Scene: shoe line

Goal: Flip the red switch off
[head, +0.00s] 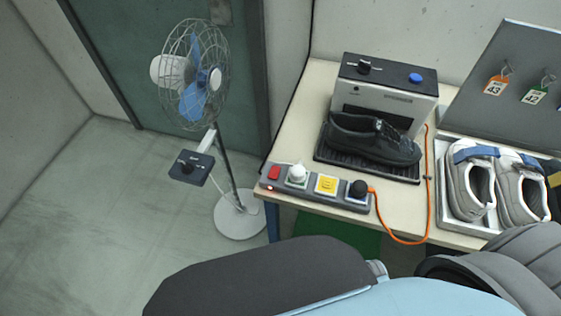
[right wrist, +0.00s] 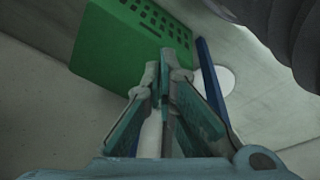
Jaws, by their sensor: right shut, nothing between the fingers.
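The red switch (head: 274,172) is at the left end of a grey power strip (head: 316,200) on the front left edge of the table. A small red light glows beside the switch. A white plug (head: 297,173), a yellow socket cover (head: 326,184) and a black plug (head: 358,188) with an orange cord are on the same strip. My right gripper (right wrist: 158,72) shows in the right wrist view, shut and empty, with a green crate and the floor behind it. The switch is not in that view. My left gripper is not in view.
A fan (head: 193,80) stands on the floor left of the table (head: 296,134). A machine (head: 390,88) with a black shoe (head: 372,138) stands behind the strip. Grey shoes (head: 468,185) sit in a tray at right. A green crate (right wrist: 125,45) is below the table.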

